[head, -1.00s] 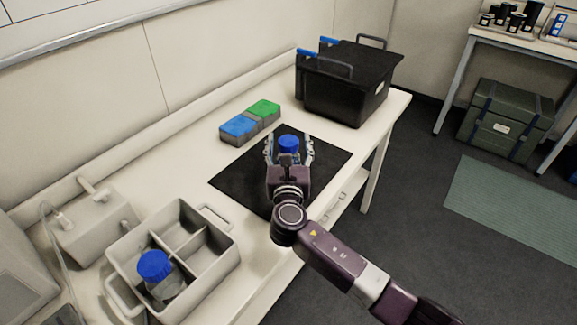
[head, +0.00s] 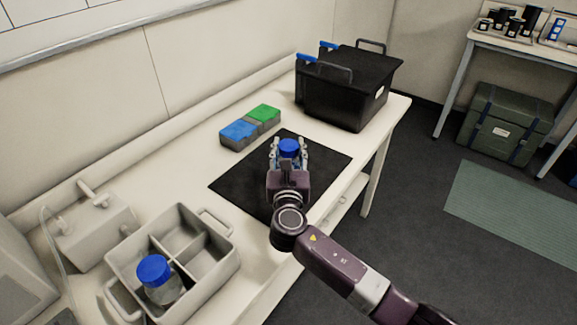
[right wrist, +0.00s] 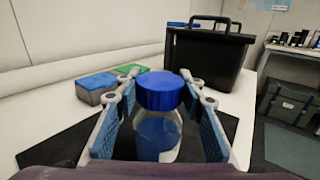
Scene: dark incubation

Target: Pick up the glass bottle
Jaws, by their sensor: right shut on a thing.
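A clear glass bottle with a blue cap (head: 289,147) stands upright on the black mat (head: 240,185). My right gripper (head: 289,155) is shut on it, with one finger on each side. In the right wrist view the bottle (right wrist: 158,125) is between the two blue-padded fingers of the right gripper (right wrist: 160,130), below its cap. Its base is hidden. A second blue-capped bottle (head: 155,272) stands in a compartment of the grey divided carrier (head: 222,262) at the lower left. My left gripper is not in view.
A blue box (head: 238,132) and a green box (head: 264,115) stand behind the mat. A black lidded crate (head: 345,90) stands at the table's far end. A grey device (head: 95,230) stands at the left. The mat around the bottle is clear.

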